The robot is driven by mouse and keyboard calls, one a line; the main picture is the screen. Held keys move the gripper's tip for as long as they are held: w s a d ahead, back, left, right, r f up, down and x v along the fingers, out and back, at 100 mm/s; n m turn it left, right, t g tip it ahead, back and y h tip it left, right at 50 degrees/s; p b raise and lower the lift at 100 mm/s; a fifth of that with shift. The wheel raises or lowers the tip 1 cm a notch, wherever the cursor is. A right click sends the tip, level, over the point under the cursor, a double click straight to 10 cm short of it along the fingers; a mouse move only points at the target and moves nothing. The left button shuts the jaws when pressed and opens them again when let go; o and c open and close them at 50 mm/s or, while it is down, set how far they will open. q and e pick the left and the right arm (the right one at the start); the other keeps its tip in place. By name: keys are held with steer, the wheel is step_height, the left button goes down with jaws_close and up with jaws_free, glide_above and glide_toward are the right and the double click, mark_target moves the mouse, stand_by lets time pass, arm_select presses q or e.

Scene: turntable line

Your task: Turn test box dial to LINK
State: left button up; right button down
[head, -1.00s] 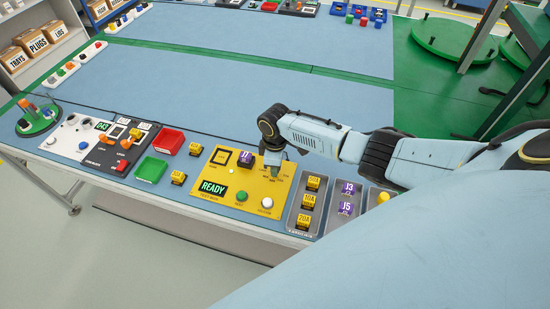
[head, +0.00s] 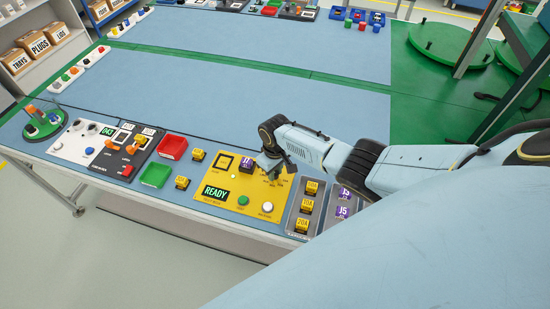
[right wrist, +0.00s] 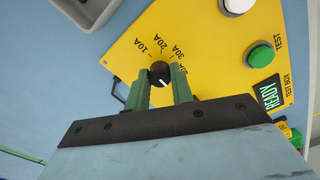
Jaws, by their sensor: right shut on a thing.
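The yellow test box (head: 226,182) lies flat on the table in the head view, with its display reading READY. Its black dial (right wrist: 159,74) shows in the right wrist view, with a white pointer mark toward the lower right of the picture. Labels 10A, 20A and 30A are printed around it; a further label beside 30A is partly hidden by a finger. My right gripper (right wrist: 160,84) has its two green fingers on either side of the dial, shut on it; it also shows in the head view (head: 272,170). My left gripper is out of view.
The box has a green button (head: 243,200) and a white button (head: 267,207). A grey tray with yellow fuses (head: 309,207) stands close to its right. A red bin (head: 173,146) and a green bin (head: 156,174) stand to its left. The table's middle is clear.

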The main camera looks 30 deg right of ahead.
stand_by(0.4)
steer(key=c, duration=1.2)
jaws_free()
step_height(320, 180, up, 13)
steer(key=p, duration=0.3)
steer(key=shift+r, duration=0.2)
